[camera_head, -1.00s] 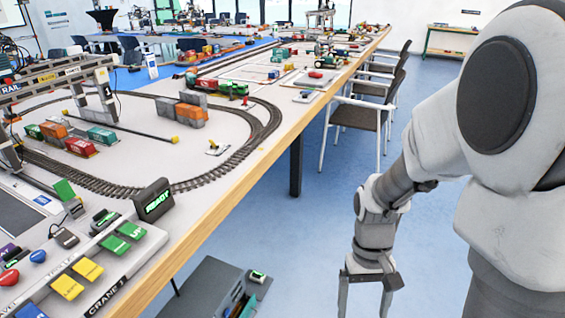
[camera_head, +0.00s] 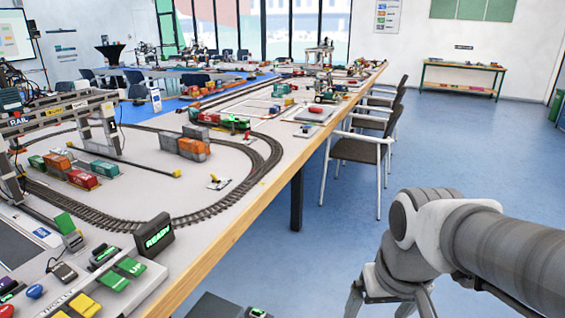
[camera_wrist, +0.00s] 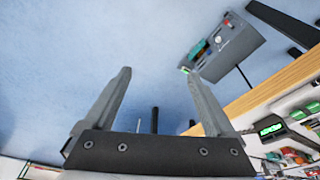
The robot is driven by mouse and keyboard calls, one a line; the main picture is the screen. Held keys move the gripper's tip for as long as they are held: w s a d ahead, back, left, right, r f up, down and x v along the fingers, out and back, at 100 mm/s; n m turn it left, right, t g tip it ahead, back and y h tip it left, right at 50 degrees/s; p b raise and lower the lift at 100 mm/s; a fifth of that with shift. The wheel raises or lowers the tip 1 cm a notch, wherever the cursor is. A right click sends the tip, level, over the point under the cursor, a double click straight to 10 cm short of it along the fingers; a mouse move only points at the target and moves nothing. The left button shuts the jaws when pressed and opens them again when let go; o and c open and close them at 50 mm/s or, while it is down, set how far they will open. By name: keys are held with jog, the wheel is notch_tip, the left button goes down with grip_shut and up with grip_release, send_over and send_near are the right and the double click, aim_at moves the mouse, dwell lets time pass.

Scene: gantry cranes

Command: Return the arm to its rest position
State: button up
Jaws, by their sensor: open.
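My arm reaches in from the right edge of the head view, and its gripper (camera_head: 388,308) hangs over the blue floor, right of the table. The lower part of the gripper is cut off by the bottom edge. In the wrist view my gripper (camera_wrist: 163,90) has its two fingers wide apart with nothing between them but floor. It is open and empty and touches nothing that I can see.
The long layout table (camera_head: 240,220) with track, crane and a READY display (camera_head: 154,234) fills the left. Chairs (camera_head: 362,150) stand along its right side. A grey box (camera_wrist: 226,46) is near the table edge. The floor (camera_head: 440,150) at right is clear.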

jog(key=s+r+t+p, duration=0.3)
jog(key=r+p, duration=1.3)
jog(key=r, duration=0.5)
jog(key=shift+s+a+r+p, duration=0.15)
jog(key=shift+a+r+p, duration=0.15)
jog(key=shift+r, duration=0.1)
